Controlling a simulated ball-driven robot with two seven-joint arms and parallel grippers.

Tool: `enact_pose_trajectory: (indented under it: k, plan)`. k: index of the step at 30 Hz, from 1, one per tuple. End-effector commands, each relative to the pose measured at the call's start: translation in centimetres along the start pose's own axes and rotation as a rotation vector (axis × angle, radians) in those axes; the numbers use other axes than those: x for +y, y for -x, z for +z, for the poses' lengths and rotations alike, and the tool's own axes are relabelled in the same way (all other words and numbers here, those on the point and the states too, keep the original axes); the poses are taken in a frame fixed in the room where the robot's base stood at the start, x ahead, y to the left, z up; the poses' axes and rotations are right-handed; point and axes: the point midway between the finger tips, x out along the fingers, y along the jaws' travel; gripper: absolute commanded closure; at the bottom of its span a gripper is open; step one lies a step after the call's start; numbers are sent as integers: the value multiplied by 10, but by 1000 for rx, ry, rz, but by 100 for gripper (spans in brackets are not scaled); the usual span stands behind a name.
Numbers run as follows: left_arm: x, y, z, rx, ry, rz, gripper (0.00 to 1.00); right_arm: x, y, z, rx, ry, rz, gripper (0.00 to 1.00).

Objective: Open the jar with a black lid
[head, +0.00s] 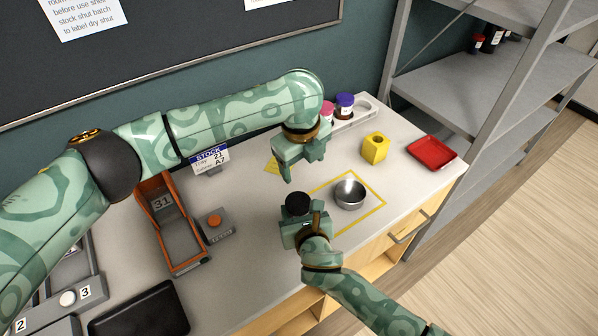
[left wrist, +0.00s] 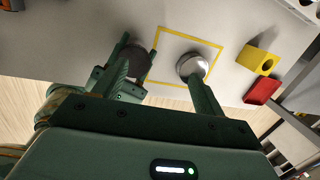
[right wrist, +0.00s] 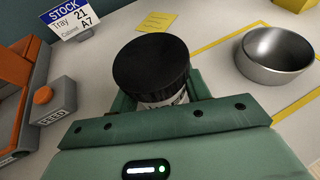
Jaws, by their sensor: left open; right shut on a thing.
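The jar with a black lid (head: 297,201) is upright in my right gripper (head: 303,224), near the counter's front. In the right wrist view the black lid (right wrist: 150,65) sits on the jar, and a strip of white label (right wrist: 166,101) shows below it; the lower jar is hidden by the gripper. My right gripper is shut on the jar's body. My left gripper (head: 289,172) is open and empty, above and behind the jar, apart from it. In the left wrist view the lid (left wrist: 137,66) shows beside one open finger of the left gripper (left wrist: 160,78).
A metal bowl (head: 349,193) stands inside a yellow outline right of the jar. Behind are a yellow block (head: 375,148), red tray (head: 432,153), and pink-lidded (head: 327,110) and purple-lidded (head: 344,104) jars. Left are an orange-button box (head: 217,228), orange chute (head: 160,207) and stock sign (head: 209,158).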

Motion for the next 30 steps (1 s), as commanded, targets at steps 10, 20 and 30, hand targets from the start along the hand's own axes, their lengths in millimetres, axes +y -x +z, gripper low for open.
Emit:
enact_pose_trajectory:
  k: [10, 20, 30]
  plan:
    - [29, -14, -22, 110, -59, 136, 29, 0, 0, 0, 1, 0, 0, 100]
    - [35, -65, -27, 108, -58, 134, 29, 0, 0, 0, 0, 0, 0, 100]
    - [36, -75, -27, 105, -60, 131, 29, 0, 0, 0, 0, 0, 0, 100]
